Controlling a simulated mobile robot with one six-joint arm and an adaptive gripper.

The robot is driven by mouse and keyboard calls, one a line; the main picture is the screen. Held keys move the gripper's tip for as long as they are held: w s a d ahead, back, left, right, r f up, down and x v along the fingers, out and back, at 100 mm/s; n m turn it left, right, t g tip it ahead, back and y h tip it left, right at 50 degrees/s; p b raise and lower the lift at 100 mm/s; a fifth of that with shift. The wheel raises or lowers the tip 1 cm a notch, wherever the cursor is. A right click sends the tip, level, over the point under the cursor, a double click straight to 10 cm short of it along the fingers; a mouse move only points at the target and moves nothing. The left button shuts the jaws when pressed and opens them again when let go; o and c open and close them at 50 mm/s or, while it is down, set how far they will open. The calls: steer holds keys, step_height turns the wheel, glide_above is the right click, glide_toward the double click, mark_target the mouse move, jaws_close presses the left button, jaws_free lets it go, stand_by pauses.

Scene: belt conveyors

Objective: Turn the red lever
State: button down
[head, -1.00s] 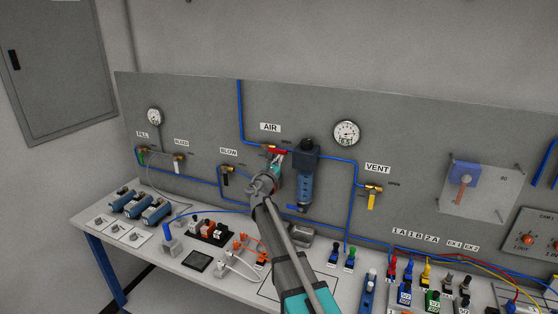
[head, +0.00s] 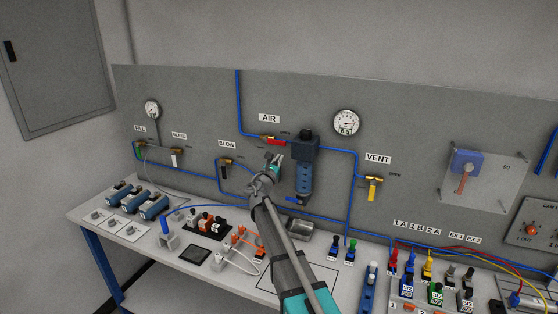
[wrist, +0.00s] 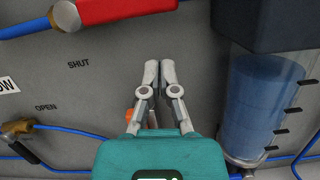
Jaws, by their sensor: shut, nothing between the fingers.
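The red lever (head: 272,138) is on the brass valve under the AIR sign on the grey panel. It lies roughly level along the blue pipe, pointing right towards the small OPEN label. In the wrist view, the red lever (wrist: 125,8) crosses the top edge, level, with its brass joint at its left end. My gripper (head: 279,157) is just below the lever in the head view. In the wrist view, my gripper (wrist: 159,68) has its fingertips together and empty, with a visible gap to the lever. A SHUT label (wrist: 78,64) is below the lever.
The blue filter unit (head: 304,172) stands close right of my gripper. The black-handled BLOW valve (head: 226,163) is at left, the yellow VENT lever (head: 372,188) at right. Blue pipes run along the panel. The bench below holds several fittings.

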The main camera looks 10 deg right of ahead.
steer(key=b+v, duration=0.2)
steer(key=v, duration=0.8)
steer(key=shift+f, duration=0.15)
steer(key=s+d+f+m+g+y, duration=0.1)
steer(key=s+d+f+m+g, duration=0.5)
steer(key=s+m, duration=0.25)
steer(key=s+d+f+m+g+y, duration=0.1)
steer(key=s+d+f+m+g, duration=0.4)
steer(key=s+f+m, duration=0.3)
steer(key=s+a+f+m+g+y, duration=0.3)
steer(key=s+a+f+m+y, duration=0.1)
steer(key=s, duration=0.4)
steer(key=s+a+f+m+g+y, duration=0.3)
steer(key=s+a+f+m+y, duration=0.1)
steer(key=s+f+m+y, duration=0.1)
steer(key=s+m+y, duration=0.1)
steer(key=s+m, duration=0.1)
steer(key=s, duration=0.1)
